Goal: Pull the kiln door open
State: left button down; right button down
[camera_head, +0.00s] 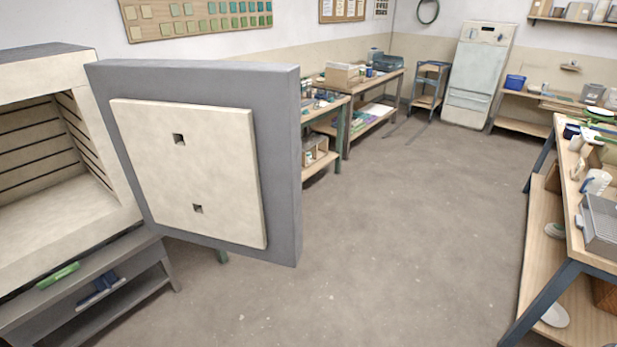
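The kiln (88,193) stands at the left, with its pale brick-lined chamber in view. Its thick grey door (283,180) is swung wide open, well out from the kiln's front. The pale inner panel (185,160) of the door faces me and has two small square holes. The outer face of the door and any handle on it are hidden. Neither of my grippers shows in the head view.
A grey stand (95,300) under the kiln holds a green item and a blue item. A workbench (545,190) with tools runs along the right. Shelving tables (375,85) stand behind the door. The floor (420,215) in the middle is clear.

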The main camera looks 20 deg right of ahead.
aim_at(208, 152)
jog(key=k, duration=0.65)
jog(key=z, duration=1.2)
jog(key=i, duration=6.05)
jog(key=u, duration=4.05)
jog(key=i, duration=0.45)
jog(key=z, duration=0.05)
